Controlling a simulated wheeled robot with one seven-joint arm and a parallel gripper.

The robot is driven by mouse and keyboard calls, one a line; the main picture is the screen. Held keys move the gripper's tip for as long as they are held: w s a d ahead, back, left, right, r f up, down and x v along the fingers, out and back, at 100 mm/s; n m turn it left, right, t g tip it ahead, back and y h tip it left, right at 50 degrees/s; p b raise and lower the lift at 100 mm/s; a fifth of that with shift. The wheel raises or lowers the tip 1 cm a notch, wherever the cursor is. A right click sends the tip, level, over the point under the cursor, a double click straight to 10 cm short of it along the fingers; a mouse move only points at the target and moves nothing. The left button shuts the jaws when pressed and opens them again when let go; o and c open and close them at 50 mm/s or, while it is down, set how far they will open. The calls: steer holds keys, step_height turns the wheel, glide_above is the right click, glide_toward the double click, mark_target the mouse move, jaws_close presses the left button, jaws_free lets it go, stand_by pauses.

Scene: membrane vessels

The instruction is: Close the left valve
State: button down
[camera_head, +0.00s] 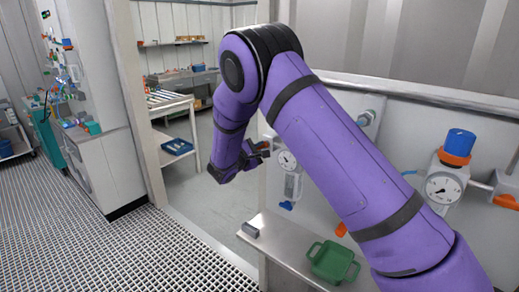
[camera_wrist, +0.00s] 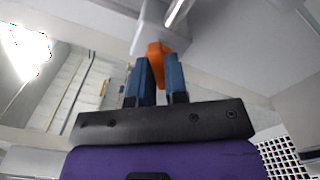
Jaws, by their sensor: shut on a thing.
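An orange valve handle (camera_wrist: 157,62) shows in the wrist view, between the two blue fingers of my gripper (camera_wrist: 159,78). The gripper is shut on it. The handle joins a pale grey body (camera_wrist: 150,38) above it. In the head view my gripper (camera_head: 262,149) is at the left end of the wall panel, beside a round gauge (camera_head: 287,160). Most of the valve there is hidden behind the gripper and is too small to make out its angle.
A shelf (camera_head: 283,247) below the panel bears a green tray (camera_head: 333,262). A second gauge (camera_head: 443,187) with an orange and blue cap (camera_head: 459,145) stands at right, partly beside my arm. A doorway with a cart (camera_head: 168,105) lies behind; the grated floor at left is clear.

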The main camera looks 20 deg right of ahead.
steer(key=m, duration=0.3)
steer(key=shift+m, duration=2.1)
steer(key=c, duration=1.1)
jaws_free()
steer(key=shift+c, duration=0.2)
steer(key=v, duration=1.1)
